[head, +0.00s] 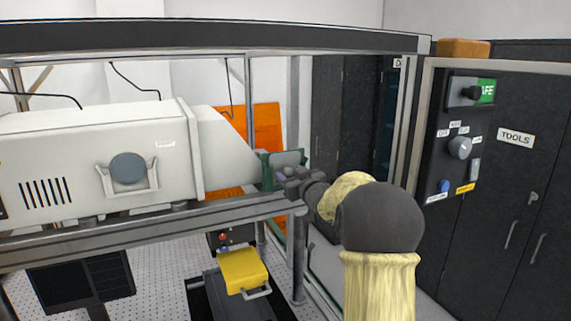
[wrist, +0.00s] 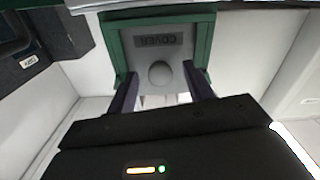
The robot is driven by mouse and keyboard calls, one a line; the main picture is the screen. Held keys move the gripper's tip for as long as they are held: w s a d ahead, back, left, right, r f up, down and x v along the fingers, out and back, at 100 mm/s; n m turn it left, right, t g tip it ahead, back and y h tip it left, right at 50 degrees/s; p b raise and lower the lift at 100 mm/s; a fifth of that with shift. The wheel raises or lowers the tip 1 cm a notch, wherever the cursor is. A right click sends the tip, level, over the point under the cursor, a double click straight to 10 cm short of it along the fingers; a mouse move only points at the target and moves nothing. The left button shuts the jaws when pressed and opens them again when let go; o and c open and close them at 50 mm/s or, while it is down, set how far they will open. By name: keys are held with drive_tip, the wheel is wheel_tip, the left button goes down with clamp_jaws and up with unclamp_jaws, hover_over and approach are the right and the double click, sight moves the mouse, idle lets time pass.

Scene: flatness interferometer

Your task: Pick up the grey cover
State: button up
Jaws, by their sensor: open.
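The grey cover (wrist: 158,52) bears an upside-down COVER label and a round knob (wrist: 159,74) in the wrist view. It sits in a green frame (wrist: 116,45). In the head view the grey cover (head: 288,158) shows at the right end of the white instrument, partly hidden by my gripper (head: 287,180). In the wrist view my gripper (wrist: 160,78) is open, with one dark finger on each side of the knob. I cannot tell whether either finger touches it.
The white instrument housing (head: 95,155) lies left of my gripper on a grey rail (head: 150,219). A frame post (head: 298,255) stands below. A control panel (head: 459,140) is at the right, beside dark cabinets (head: 515,190). A yellow box (head: 243,268) sits low in front.

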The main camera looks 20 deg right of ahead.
drive_tip(key=shift+w, duration=0.5)
drive_tip(key=shift+s, duration=0.1)
drive_tip(key=shift+c, duration=0.2)
drive_tip(key=c, duration=1)
